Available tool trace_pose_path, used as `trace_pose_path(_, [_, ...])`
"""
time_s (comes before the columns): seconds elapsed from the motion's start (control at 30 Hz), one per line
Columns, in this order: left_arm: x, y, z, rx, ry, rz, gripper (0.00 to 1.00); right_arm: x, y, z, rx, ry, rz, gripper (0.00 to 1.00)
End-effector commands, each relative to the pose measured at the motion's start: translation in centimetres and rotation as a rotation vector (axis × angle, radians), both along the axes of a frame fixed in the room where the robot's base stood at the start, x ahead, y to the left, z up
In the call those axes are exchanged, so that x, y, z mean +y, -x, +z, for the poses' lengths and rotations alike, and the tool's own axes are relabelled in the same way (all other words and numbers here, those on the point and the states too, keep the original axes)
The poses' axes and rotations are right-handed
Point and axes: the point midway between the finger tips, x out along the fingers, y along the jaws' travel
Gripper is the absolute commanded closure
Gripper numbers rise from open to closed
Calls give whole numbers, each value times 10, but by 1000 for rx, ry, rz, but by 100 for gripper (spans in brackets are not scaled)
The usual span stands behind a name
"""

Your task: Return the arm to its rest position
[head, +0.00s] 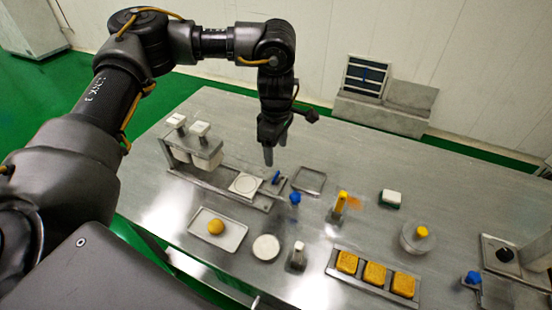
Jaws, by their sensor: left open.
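My left arm comes in from the left and arches over the metal table (330,165). My left gripper (275,150) hangs down above the table near its back edge, with its fingers pointing down. It is open and nothing shows between its fingers. It is above and behind a square metal plate (309,180) and a small blue knob (276,177). My right gripper is not in view.
White canisters (195,145) stand at the left. A tray (218,229) holds a round yellow-brown piece. A rack (374,274) holds three square orange pieces. A white-and-green block (390,198) and a yellow-knobbed lid (418,237) are at the right. Open space lies above the table's back.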

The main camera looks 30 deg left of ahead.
Motion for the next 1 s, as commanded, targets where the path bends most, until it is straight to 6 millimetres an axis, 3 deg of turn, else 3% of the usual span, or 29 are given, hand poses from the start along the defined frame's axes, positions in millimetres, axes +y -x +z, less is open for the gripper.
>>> trace_pose_path(0.63, [0,0,8,0,0,0,35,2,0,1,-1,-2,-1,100])
trace_pose_path(1.0, [0,0,69,0,0,0,35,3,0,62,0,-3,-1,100])
